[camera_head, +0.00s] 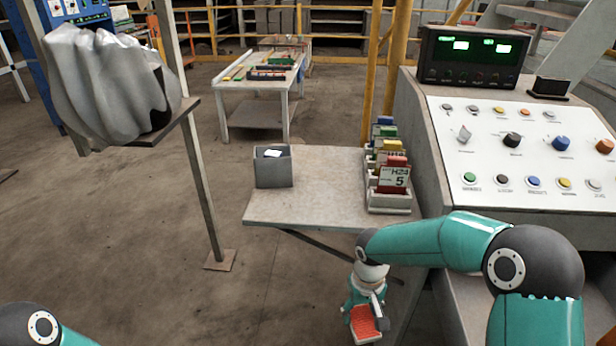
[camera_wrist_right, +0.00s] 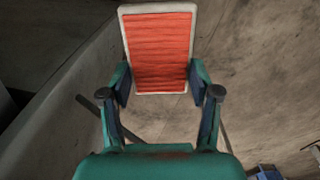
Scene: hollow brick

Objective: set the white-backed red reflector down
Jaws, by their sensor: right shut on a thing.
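The reflector (camera_head: 365,323) has a ribbed red face and a white rim. In the right wrist view the reflector (camera_wrist_right: 159,50) stands between the two fingers, its red face toward the camera. My right gripper (camera_wrist_right: 160,88) is shut on its lower side edges. In the head view my right gripper (camera_head: 366,300) hangs low, in front of and below the small shelf, holding the reflector in the air. Of my left arm only a dark and teal link shows at the lower left corner; its gripper is out of view.
A small grey shelf (camera_head: 318,208) carries a grey open box (camera_head: 273,167) with a white item in it, and a rack (camera_head: 390,203) of coloured cards. A control console (camera_head: 520,150) stands at right. A work table (camera_head: 245,88) stands behind. The shelf's middle is clear.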

